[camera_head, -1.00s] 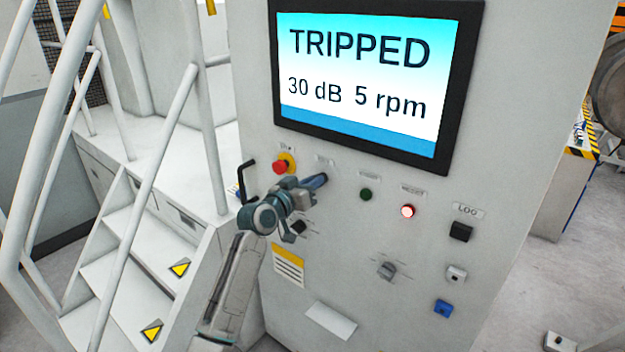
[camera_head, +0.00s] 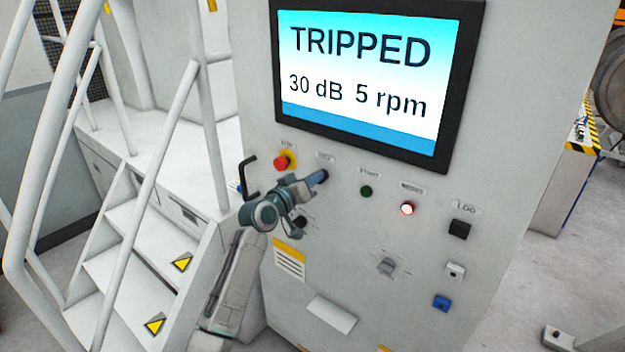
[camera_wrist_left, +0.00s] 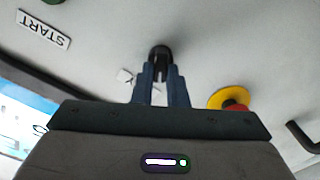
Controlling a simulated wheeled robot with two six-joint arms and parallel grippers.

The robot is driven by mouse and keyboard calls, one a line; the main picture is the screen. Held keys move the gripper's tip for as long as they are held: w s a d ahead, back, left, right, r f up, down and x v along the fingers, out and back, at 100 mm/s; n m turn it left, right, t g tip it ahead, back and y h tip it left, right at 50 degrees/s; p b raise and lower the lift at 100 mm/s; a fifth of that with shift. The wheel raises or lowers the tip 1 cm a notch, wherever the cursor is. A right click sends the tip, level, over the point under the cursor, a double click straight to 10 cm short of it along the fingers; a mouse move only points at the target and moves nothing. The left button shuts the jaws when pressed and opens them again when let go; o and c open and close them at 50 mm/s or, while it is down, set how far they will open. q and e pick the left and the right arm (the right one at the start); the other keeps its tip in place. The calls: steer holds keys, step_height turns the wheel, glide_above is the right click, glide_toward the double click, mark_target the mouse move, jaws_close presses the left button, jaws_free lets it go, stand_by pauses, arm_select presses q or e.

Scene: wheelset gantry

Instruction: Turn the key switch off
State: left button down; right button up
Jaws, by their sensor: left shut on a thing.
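My left gripper (camera_head: 318,178) reaches up to the panel between the red emergency button and the green START button. In the left wrist view its two blue fingers (camera_wrist_left: 160,80) are shut on the black key switch (camera_wrist_left: 160,52), which sticks out from the panel. In the head view the fingers cover the key switch, so its angle cannot be read there. The screen (camera_head: 360,75) reads TRIPPED, 30 dB and 5 rpm. My right gripper is not in view.
The red button on a yellow collar (camera_head: 284,161) and a black bent handle (camera_head: 248,178) are close left of the gripper. White stairs with railings (camera_head: 140,240) stand left.

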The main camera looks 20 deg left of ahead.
arm_select(q)
steer(key=c, duration=1.4)
jaws_free()
steer(key=shift+c, duration=0.2)
steer(key=b+v, duration=0.3)
steer(key=v, duration=0.7)
steer(key=shift+s, duration=0.4)
steer(key=shift+a, duration=0.15)
